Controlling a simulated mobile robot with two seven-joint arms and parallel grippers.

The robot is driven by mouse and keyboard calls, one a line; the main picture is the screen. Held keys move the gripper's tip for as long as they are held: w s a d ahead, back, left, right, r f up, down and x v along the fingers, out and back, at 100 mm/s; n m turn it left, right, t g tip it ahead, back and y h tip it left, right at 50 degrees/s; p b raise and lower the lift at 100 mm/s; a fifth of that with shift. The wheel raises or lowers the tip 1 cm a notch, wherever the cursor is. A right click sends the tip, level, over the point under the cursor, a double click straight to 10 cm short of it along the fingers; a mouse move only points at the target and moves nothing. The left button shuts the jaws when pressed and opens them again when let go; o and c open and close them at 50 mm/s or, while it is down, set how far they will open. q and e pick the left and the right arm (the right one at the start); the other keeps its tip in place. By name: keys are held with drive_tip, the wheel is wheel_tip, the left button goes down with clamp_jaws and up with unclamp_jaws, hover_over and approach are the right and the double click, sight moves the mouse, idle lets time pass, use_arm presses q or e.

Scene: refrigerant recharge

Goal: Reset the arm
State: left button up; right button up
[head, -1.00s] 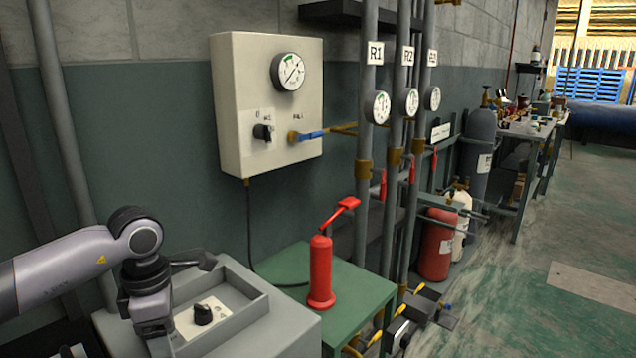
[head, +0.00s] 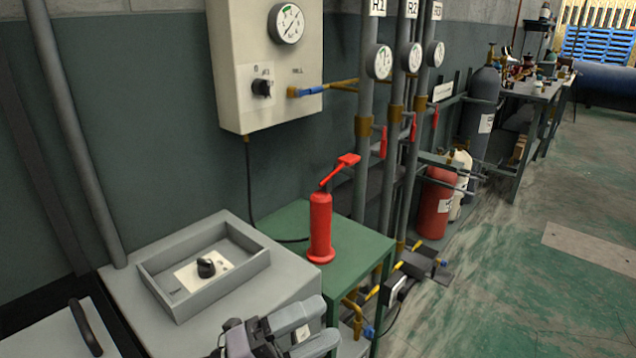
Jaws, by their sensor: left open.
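My left gripper (head: 325,322) is at the bottom middle of the head view. Its two grey fingers point right and are apart, with nothing seen between them. It is in front of the grey cabinet (head: 236,312) and below the green table (head: 290,220). The rest of my left arm is mostly out of the picture. My right gripper is not in view.
A red hand pump (head: 320,228) stands on the green table. A black knob (head: 206,268) sits in the cabinet's recessed top. A gauge box (head: 232,75) hangs on the wall beside pipes with gauges. Open floor (head: 535,290) lies at right.

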use_arm(q)
drive_tip(key=a+f+n+t+y, duration=0.8)
drive_tip(key=a+f+n+y, duration=0.45)
drive_tip(key=n, duration=0.85)
drive_tip(key=s+a+f+n+g+y, duration=0.2)
drive_tip(key=s+a+f+n+g, duration=0.15)
drive_tip(key=s+f, duration=0.3)
drive_tip(key=s+a+f+n+g+y, duration=0.2)
drive_tip(key=s+a+f+n+y, duration=0.15)
drive_tip(key=s+f, duration=0.3)
wheel_tip(320, 180, up, 6)
drive_tip(key=p, duration=0.7)
drive_tip(key=shift+w+p, duration=0.3)
drive_tip(key=shift+w, duration=0.15)
drive_tip(key=shift+r, duration=0.1)
